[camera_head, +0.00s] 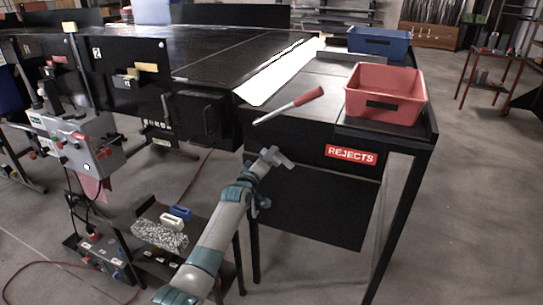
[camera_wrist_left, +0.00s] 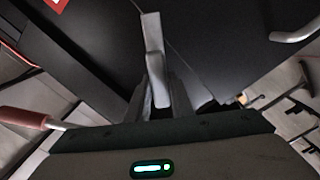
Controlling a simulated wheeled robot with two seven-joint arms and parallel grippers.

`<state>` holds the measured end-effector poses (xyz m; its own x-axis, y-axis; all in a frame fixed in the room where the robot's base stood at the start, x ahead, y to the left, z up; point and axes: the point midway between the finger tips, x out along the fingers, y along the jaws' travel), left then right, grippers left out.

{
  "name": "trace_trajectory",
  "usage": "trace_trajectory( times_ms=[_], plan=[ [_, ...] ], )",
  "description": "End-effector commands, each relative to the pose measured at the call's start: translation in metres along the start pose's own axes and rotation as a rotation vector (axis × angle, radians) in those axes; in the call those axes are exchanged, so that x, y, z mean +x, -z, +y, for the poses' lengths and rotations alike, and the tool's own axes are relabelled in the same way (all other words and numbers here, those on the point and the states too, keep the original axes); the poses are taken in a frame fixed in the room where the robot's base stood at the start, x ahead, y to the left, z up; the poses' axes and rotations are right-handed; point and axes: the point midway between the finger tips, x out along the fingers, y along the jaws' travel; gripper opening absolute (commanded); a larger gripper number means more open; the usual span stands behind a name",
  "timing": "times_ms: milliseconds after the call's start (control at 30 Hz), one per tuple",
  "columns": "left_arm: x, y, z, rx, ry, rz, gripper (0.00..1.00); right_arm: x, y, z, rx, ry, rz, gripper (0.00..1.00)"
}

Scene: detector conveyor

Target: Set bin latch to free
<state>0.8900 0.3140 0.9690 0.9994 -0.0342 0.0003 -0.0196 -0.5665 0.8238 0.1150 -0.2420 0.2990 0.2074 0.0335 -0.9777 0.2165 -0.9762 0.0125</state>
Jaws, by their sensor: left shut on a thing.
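The black reject bin front bears a red "REJECTS" label (camera_head: 351,154). In the left wrist view, a pale grey lever (camera_wrist_left: 151,35), which looks like the bin latch, stands out against the dark panel. My left gripper (camera_wrist_left: 158,95) is shut on its lower end, with a finger on each side. In the head view my left gripper (camera_head: 274,157) is at the upper left of the bin front, left of the label. There the gripper and arm largely hide the latch, and any setting marks cannot be read. My right gripper is in neither view.
A red-handled lever (camera_head: 308,96) juts out above my gripper; its red grip also shows in the left wrist view (camera_wrist_left: 24,117). A red tub (camera_head: 385,82) and a blue tub (camera_head: 379,41) stand on the reject table. A grey bent handle (camera_wrist_left: 296,31) is at right.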

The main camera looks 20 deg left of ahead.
Motion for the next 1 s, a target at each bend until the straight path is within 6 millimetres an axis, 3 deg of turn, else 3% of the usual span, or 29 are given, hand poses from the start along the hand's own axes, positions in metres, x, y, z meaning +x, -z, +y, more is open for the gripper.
trace_trajectory(
  times_ms=[233,500,1000],
  plan=[
    [0.0,-0.001,-0.003,-0.237,0.001,0.0,0.0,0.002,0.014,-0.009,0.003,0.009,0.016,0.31],
    [0.0,-0.002,-0.005,-0.459,0.001,-0.001,0.0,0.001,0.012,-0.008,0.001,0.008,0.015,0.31],
    [0.0,-0.003,-0.007,-0.619,0.001,0.0,0.0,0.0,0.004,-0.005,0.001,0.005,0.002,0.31]
  ],
)
